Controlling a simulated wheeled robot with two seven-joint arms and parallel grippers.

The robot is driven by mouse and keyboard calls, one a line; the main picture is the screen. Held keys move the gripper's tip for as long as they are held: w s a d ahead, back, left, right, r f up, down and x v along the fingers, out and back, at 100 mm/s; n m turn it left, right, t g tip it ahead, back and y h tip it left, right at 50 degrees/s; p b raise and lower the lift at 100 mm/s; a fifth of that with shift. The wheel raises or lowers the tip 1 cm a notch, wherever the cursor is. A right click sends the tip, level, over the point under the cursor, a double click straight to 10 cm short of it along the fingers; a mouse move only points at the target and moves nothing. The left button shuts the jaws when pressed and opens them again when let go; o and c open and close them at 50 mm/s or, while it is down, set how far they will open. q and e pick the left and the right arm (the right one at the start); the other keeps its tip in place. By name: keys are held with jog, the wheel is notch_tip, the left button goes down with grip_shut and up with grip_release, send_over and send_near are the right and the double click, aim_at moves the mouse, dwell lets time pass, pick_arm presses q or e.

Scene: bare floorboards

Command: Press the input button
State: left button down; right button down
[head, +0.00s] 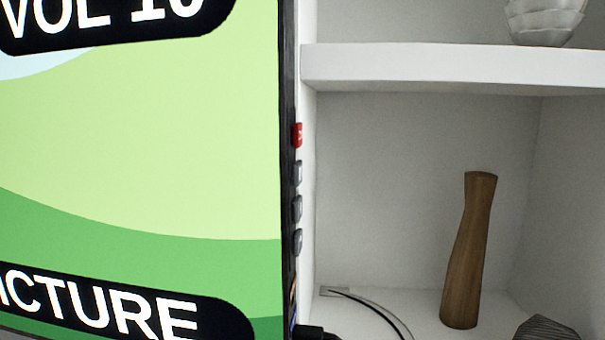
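A large screen (150,160) fills the left of the head view. It is lit with green bands and shows "VOL 10" at the top and a label ending in "ICTURE" at the bottom. Along its dark right edge is a column of small buttons: a red button (297,135) on top, then a grey button (298,172), another grey button (297,208) and a lowest grey button (297,242). Their markings are too small to read, so I cannot tell which is the input button. Neither of my grippers is in view.
A white shelf unit (400,68) stands to the right of the screen. It holds a brown wooden vase (468,250), a pale ribbed vase (545,22) above and a dark ribbed object (545,328) below. A black cable (375,308) runs from a wall plate near the screen's lower edge.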

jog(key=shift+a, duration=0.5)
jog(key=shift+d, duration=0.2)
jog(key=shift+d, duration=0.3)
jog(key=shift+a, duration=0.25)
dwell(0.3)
